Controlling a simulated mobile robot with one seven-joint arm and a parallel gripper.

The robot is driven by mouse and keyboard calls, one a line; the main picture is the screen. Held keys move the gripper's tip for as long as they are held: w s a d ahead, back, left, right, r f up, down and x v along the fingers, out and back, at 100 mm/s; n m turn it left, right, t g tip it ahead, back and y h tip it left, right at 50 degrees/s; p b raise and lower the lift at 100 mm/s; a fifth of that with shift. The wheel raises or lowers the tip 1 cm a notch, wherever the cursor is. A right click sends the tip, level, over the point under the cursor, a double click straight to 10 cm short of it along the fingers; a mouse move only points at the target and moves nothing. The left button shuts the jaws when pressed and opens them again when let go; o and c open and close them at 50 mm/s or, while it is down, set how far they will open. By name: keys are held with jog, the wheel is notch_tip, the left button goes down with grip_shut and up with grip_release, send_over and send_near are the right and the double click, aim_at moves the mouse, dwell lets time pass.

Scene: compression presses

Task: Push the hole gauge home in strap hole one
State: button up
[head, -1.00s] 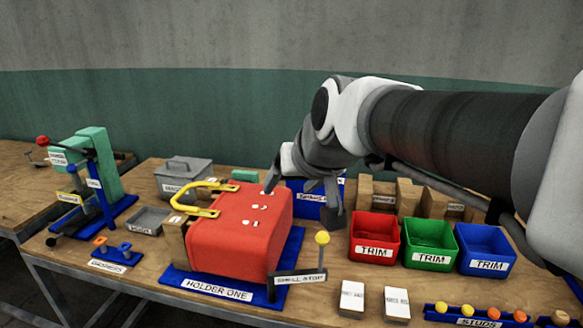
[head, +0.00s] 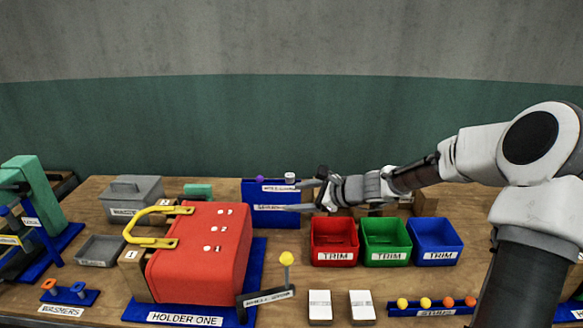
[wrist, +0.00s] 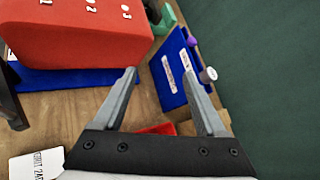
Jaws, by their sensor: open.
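The red case (head: 200,265) lies in a blue holder labelled HOLDER ONE (head: 185,318), with a row of small marked holes (head: 212,231) on its top. A blue rack (head: 262,215) stands behind and right of the case. A purple knob (head: 259,179) and a pale grey capped piece (head: 290,178) stand up from it; I cannot tell for certain which is the hole gauge. My gripper (head: 292,197) is open and empty at the rack's right end. The pale cap (wrist: 208,74) shows beside the right finger in the wrist view.
Red, green and blue TRIM bins (head: 384,256) stand right of the rack, with wooden blocks behind. A yellow handle (head: 155,226) sticks out left of the case. A yellow-knobbed stop (head: 287,260) stands at its front right. Cards and a stud rack (head: 435,307) line the front.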

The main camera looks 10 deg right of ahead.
jog(key=w+d+m+t+p, duration=0.1)
jog(key=w+d+m+t, duration=0.15)
jog(key=d+m, duration=0.55)
send_near(292, 176)
jog(key=shift+n+t, duration=0.3)
jog(key=shift+t, duration=0.05)
jog(key=x, duration=0.3)
jog(key=p+x, duration=0.1)
jog(key=x, duration=0.1)
jog(key=shift+a+f, duration=0.5)
jog(key=shift+a, duration=0.05)
jog(key=x, duration=0.2)
jog(key=p+x, duration=0.1)
jog(key=x, duration=0.1)
jog(key=shift+w+d+p, duration=0.15)
jog(key=shift+w+p, duration=0.15)
jog(key=shift+w+f, duration=0.15)
jog(key=shift+w, duration=0.2)
grip_shut()
